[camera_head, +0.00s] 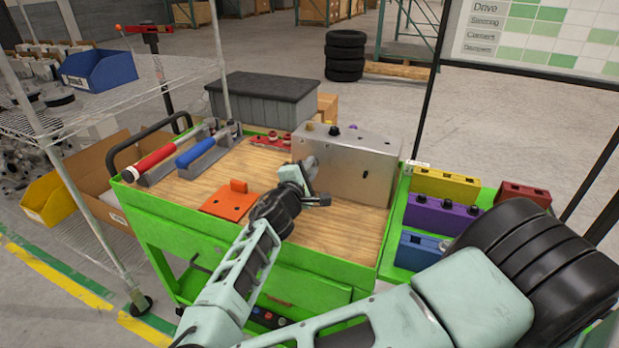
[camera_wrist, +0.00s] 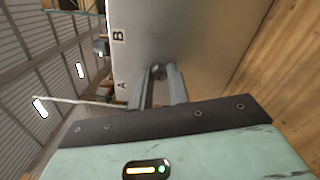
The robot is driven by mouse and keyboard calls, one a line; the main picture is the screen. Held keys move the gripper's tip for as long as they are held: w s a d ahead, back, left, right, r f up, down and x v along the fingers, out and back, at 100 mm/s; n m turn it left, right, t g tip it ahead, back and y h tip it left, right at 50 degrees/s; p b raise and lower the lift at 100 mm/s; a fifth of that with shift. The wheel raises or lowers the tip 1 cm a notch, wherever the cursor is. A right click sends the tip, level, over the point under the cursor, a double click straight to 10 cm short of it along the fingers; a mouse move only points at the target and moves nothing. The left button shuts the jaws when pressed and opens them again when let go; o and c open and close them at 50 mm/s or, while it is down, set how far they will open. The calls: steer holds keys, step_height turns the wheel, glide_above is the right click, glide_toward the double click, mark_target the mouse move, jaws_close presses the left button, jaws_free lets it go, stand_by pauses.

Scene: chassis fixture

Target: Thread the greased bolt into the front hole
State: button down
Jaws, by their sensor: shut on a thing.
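The chassis fixture is a grey metal box (camera_head: 345,170) at the back right of the cart top. A small dark opening (camera_head: 365,173) shows on its front face. My gripper (camera_head: 311,163) is at the left part of the box's front. In the wrist view my gripper (camera_wrist: 160,72) has its two fingers close together on a small dark piece, likely the bolt (camera_wrist: 157,71), at or very near the box's face (camera_wrist: 195,40). Letters A and B are marked on that face. I cannot tell whether the bolt is in a hole; its tip and any grease are hidden.
The green cart's wooden top (camera_head: 335,232) is clear in front of the box. An orange plate (camera_head: 228,202) lies left of my arm. Red-handled and blue-handled tools (camera_head: 200,148) lie further left. Yellow, purple and blue holders (camera_head: 440,215) and black tires (camera_head: 540,260) are at right.

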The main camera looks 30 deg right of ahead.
steer(key=shift+m, duration=0.6)
steer(key=m+b, duration=0.2)
steer(key=b, duration=0.1)
steer(key=shift+f+m, duration=0.4)
steer(key=shift+r+m+b, duration=0.2)
steer(key=shift+m+b, duration=0.6)
steer(key=shift+m, duration=0.3)
steer(key=shift+r+m, duration=0.2)
steer(key=shift+m, duration=0.4)
